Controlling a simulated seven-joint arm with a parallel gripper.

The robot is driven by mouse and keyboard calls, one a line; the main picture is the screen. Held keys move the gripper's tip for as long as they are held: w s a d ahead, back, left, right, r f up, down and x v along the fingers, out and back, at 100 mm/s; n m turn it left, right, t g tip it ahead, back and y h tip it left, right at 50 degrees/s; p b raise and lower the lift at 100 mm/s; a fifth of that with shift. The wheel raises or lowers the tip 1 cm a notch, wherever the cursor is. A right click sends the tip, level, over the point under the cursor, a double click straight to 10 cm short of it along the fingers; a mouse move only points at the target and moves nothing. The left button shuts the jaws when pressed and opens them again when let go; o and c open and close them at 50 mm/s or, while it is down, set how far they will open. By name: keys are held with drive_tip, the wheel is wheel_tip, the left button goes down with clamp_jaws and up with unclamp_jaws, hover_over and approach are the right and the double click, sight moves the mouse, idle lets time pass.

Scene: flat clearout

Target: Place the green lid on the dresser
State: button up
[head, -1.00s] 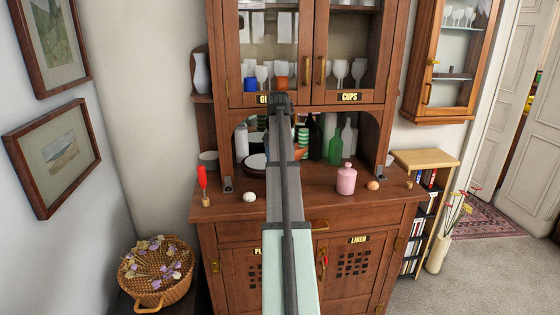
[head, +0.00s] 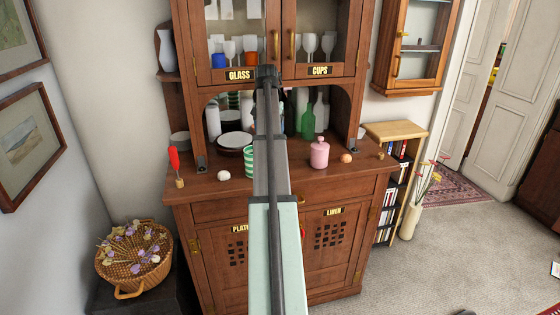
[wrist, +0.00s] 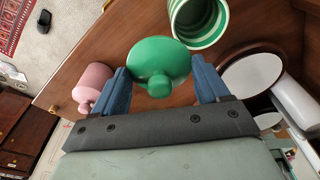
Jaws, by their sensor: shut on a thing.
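The green lid (wrist: 158,58), a round disc with a knob, is between the two blue fingers of my gripper (wrist: 162,78) in the wrist view. The gripper is shut on it. In the head view my arm hides the lid and fingers. The brown wooden dresser (head: 205,190) stands ahead in the head view, and its counter lies below the lid in the wrist view. A green-and-white striped jar (head: 249,160) stands on the counter, partly behind my arm; its open mouth shows beside the lid in the wrist view (wrist: 200,20).
A pink lidded jar (head: 319,153), a green bottle (head: 308,122), stacked plates (head: 234,141), a white round object (head: 224,175), an egg (head: 346,157) and a red-handled tool (head: 174,158) stand on the counter. Bare counter shows at the front left.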

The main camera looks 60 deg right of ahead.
drive_tip(key=s+d+f, duration=0.4)
drive_tip(key=s+d, duration=0.1)
drive_tip(key=shift+n, duration=0.5)
drive_tip(key=shift+w+d+f, duration=0.15)
drive_tip(key=shift+w+f, duration=0.05)
drive_tip(key=shift+f, duration=1.45)
drive_tip(key=shift+w+d+f, duration=0.15)
drive_tip(key=shift+f, duration=1.45)
drive_tip(key=shift+w+d+f, duration=0.15)
drive_tip(key=shift+w+f, duration=0.05)
drive_tip(key=shift+f, duration=1.45)
drive_tip(key=shift+f, duration=0.1)
drive_tip(key=o, duration=1.2)
drive_tip(key=shift+c, duration=0.2)
wheel_tip(320, 180, up, 12)
drive_tip(key=a, duration=0.1)
drive_tip(key=shift+s+a, duration=0.2)
drive_tip(key=shift+s, duration=0.1)
